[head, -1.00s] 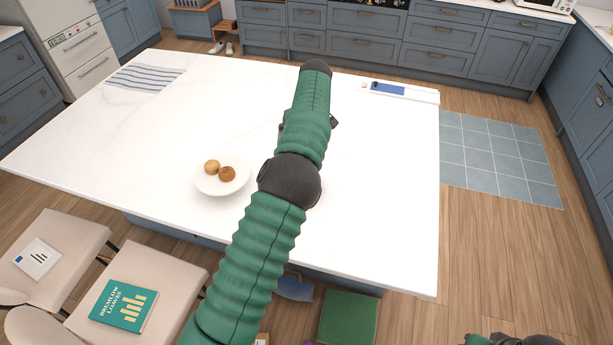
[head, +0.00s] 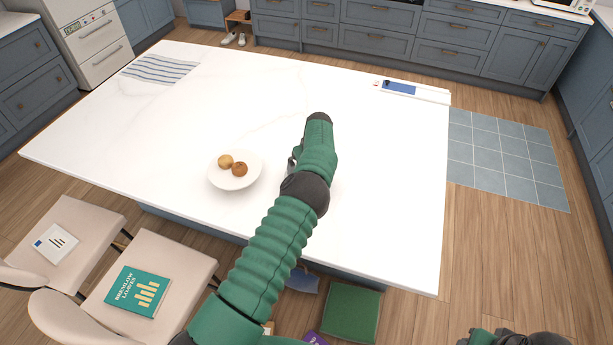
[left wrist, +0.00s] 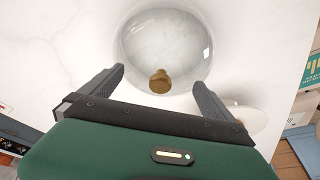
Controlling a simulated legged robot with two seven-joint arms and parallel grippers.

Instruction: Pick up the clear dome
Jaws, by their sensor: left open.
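The clear dome (left wrist: 163,40) shows in the left wrist view as a round glass cover with a brass knob (left wrist: 160,82). I cannot tell whether the fingers touch the glass. In the head view, my left arm reaches over the white counter and hides the dome. The fingers are not clear there. Only part of my right arm shows at the bottom right; its gripper is out of view.
A white bowl (head: 224,184) with two round brown items stands left of my left arm. A striped cloth (head: 160,69) lies at the far left of the counter (head: 395,190). A tray with a blue item (head: 399,88) lies at the back right. Chairs stand in front.

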